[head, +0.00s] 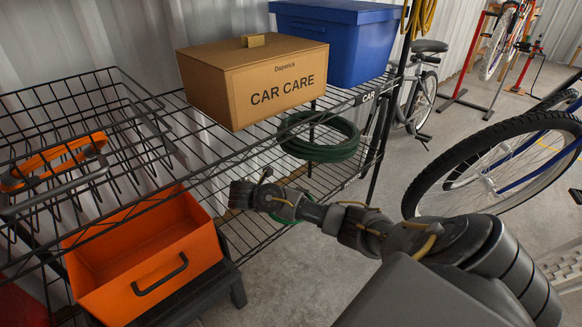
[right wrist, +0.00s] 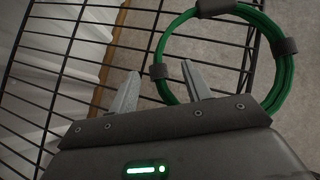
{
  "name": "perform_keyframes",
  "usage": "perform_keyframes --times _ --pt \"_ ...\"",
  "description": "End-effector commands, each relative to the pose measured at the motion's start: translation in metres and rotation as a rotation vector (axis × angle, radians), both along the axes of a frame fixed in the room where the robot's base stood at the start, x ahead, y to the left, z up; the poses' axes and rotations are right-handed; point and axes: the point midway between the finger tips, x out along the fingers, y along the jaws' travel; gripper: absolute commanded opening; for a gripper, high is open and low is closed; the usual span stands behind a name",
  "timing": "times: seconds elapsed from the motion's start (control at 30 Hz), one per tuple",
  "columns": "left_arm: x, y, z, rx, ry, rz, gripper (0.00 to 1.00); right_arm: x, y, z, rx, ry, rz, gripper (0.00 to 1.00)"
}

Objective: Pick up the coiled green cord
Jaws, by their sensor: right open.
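The green cord is a round coil (right wrist: 285,80) with dark grey bands, in the right wrist view on or above a black wire shelf. My right gripper (right wrist: 161,68) is open. The coil's left side, with a band, shows between its fingertips; one finger appears outside the ring, one inside. I cannot tell whether they touch it. In the head view my right gripper (head: 248,188) is low at the shelf, and a thin green arc, mostly hidden, shows beside it. A larger dark green coil (head: 320,152) is higher up. My left gripper is out of view.
The black wire rack (head: 215,150) carries a cardboard CAR CARE box (head: 255,85) and a blue bin (head: 335,45). An orange open bin (head: 145,250) stands at the left. A bicycle wheel (head: 425,165) is at the right. Concrete floor shows between.

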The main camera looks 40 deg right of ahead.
Motion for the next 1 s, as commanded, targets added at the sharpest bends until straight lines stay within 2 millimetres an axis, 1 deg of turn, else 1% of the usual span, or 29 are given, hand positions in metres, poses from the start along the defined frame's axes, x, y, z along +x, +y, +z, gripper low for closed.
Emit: perform_keyframes --times 0.17,0.2,0.57,0.87,1.0 --pt "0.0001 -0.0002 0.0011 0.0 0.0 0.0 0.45 0.0003 -0.0002 0.0006 0.0 -0.001 0.001 0.49" --pt "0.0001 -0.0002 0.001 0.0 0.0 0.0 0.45 0.0003 -0.0002 0.0006 0.0 -0.001 0.001 0.47" --pt "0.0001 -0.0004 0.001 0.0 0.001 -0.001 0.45 0.0003 0.0001 0.0004 0.0 0.0 0.001 0.0" --pt "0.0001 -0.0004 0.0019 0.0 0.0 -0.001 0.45 0.0003 0.0002 0.0018 0.0 -0.001 0.001 0.0" --pt "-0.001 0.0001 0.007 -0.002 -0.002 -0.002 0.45 0.0005 0.0004 0.0092 0.0 -0.001 0.001 0.0"
